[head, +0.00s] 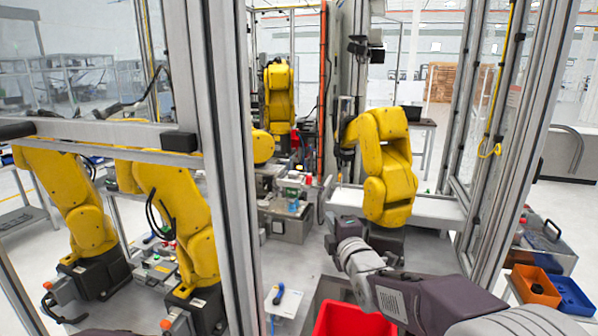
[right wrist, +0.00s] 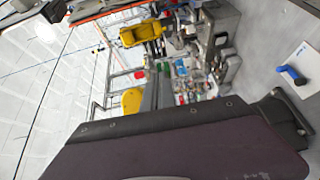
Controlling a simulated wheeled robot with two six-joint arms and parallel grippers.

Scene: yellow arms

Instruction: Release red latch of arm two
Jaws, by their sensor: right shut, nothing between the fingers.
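Several yellow robot arms stand in a glazed cell. One yellow arm (head: 388,165) is right of centre, another yellow arm (head: 278,92) is farther back, and a yellow arm (head: 185,215) stands behind the left frame post. I cannot tell which is arm two. A small red part (head: 295,138) shows by the back arm; whether it is the red latch is unclear. My right gripper (head: 333,228) is shut and empty, in front of the base of the right-of-centre arm and apart from the red part. My left gripper is out of view.
Metal posts (head: 235,190) frame the cell opening. A red bin (head: 350,321) is below my right arm. A blue-handled tool (head: 279,294) lies on a white sheet and also shows in the right wrist view (right wrist: 292,75). Orange (head: 534,286) and blue (head: 572,296) bins sit at right.

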